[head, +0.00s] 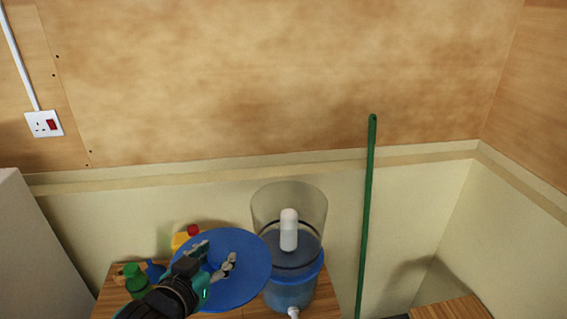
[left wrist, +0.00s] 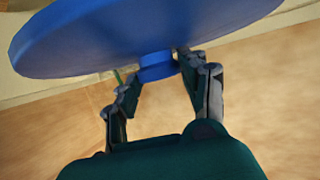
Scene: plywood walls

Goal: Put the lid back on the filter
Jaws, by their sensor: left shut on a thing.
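The lid (head: 250,262) is a round blue disc with a knob. My left gripper (head: 226,266) is shut on the lid's knob; the left wrist view shows the gripper (left wrist: 156,80) with the fingers on either side of the knob under the tilted lid (left wrist: 140,28). The filter (head: 290,245) stands upright on the wooden table, with a clear open upper part, a white cartridge (head: 289,230) inside, a blue lower part and a white tap (head: 293,313). The lid is held to the left of the filter and overlaps its left edge in the head view. My right gripper is not in view.
On the wooden table (head: 110,300) at left are a green bottle (head: 135,280) and a yellow container with a red cap (head: 180,239), partly hidden by the lid. A green pole (head: 368,210) leans on the wall right of the filter. Another wooden surface (head: 452,309) is at lower right.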

